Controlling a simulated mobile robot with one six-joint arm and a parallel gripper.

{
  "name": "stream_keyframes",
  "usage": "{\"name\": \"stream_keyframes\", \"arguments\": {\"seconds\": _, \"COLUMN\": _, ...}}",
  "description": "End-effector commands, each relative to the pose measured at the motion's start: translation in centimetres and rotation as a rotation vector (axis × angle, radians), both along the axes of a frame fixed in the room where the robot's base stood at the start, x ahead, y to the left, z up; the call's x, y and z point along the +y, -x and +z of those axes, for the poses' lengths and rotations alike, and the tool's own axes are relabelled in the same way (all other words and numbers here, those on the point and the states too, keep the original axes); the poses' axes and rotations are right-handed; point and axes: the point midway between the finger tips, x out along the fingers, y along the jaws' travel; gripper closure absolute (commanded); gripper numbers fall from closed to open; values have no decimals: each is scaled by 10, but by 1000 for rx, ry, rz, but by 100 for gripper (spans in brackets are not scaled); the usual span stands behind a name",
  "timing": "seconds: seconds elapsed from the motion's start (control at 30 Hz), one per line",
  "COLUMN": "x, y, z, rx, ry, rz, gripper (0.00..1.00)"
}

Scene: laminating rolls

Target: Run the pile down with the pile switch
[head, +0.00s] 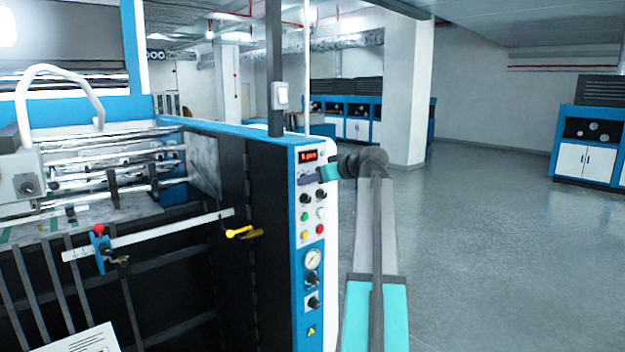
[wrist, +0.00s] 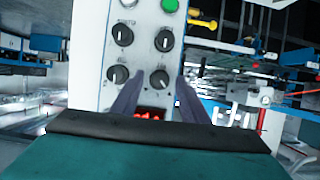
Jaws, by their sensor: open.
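The machine's control panel (head: 312,230) is a narrow white face with black rotary knobs, which also shows in the wrist view (wrist: 140,55), turned upside down. Two rows of two knobs sit by the lit red display (head: 308,156). The labels are too small to read, so I cannot tell which one is the pile switch. My gripper (head: 312,178) is open at the upper panel, just below the display. In the wrist view its fingers (wrist: 160,82) flank the right knob (wrist: 160,79) of the row nearest the display; contact cannot be told. The left knob (wrist: 118,74) is outside the fingers.
Below the knobs are a green button (head: 304,217), other coloured buttons, a gauge (head: 313,258) and lower knobs. A yellow handle (head: 238,232) and a metal bar (head: 150,236) stick out at the left. A pillar (head: 408,90) stands behind; the floor at right is clear.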

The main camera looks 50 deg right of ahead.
Motion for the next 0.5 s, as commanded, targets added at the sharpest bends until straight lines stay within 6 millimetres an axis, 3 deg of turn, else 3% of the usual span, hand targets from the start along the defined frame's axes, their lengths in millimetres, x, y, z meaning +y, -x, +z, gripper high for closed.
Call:
{"name": "stream_keyframes", "arguments": {"seconds": 0.03, "x": 0, "y": 0, "z": 0, "rx": 0, "ry": 0, "rz": 0, "gripper": 61}}
{"name": "stream_keyframes", "arguments": {"seconds": 0.27, "x": 0, "y": 0, "z": 0, "rx": 0, "ry": 0, "rz": 0, "gripper": 100}}
{"name": "stream_keyframes", "arguments": {"seconds": 0.5, "x": 0, "y": 0, "z": 0, "rx": 0, "ry": -12, "rz": 0, "gripper": 100}}
